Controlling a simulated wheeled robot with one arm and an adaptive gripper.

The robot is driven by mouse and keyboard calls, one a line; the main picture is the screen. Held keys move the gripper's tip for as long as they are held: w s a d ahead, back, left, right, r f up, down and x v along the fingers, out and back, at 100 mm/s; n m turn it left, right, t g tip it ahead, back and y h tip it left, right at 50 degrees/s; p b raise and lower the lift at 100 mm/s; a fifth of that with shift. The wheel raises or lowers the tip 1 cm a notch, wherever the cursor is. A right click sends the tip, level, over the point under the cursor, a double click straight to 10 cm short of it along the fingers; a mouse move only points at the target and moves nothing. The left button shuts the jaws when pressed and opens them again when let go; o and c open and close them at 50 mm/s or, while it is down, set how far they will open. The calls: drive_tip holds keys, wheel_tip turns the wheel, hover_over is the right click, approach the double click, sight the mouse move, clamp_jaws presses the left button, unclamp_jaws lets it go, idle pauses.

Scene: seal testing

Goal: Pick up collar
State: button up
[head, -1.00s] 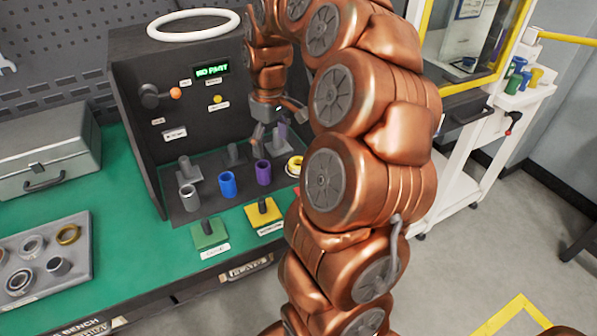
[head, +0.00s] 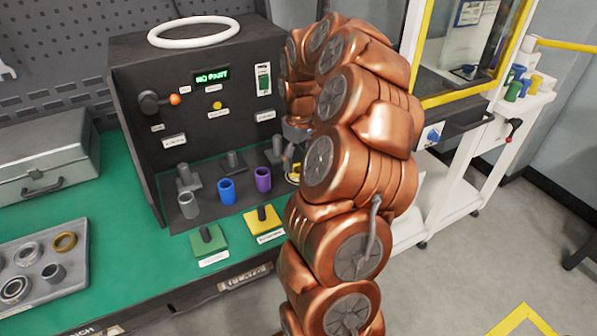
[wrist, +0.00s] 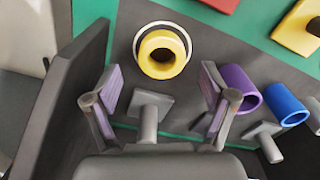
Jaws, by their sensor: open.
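A yellow ring-shaped part, which looks like the collar (wrist: 160,71), stands with its round opening facing the wrist camera. A white and black ring shows around its base. In the head view a sliver of the yellow collar (head: 296,168) shows beside my arm. My gripper (wrist: 157,84) is open and empty, with its two fingers apart to the left and right of the collar in the wrist view. The collar appears beyond the fingertips, apart from both. In the head view my arm hides most of the gripper.
A purple sleeve (head: 263,179), a blue sleeve (head: 226,190) and a grey sleeve (head: 188,205) stand left of the collar. Grey posts (wrist: 149,119) stand behind. The dark test-rig side wall (wrist: 62,100) is close to the left finger. Green (head: 208,242) and yellow (head: 262,221) pads lie in front.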

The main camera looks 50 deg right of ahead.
sight(299, 166)
drive_tip(key=shift+a+f, duration=0.15)
drive_tip(key=shift+f, duration=1.4)
drive_tip(key=shift+c, duration=0.4)
clamp_jaws()
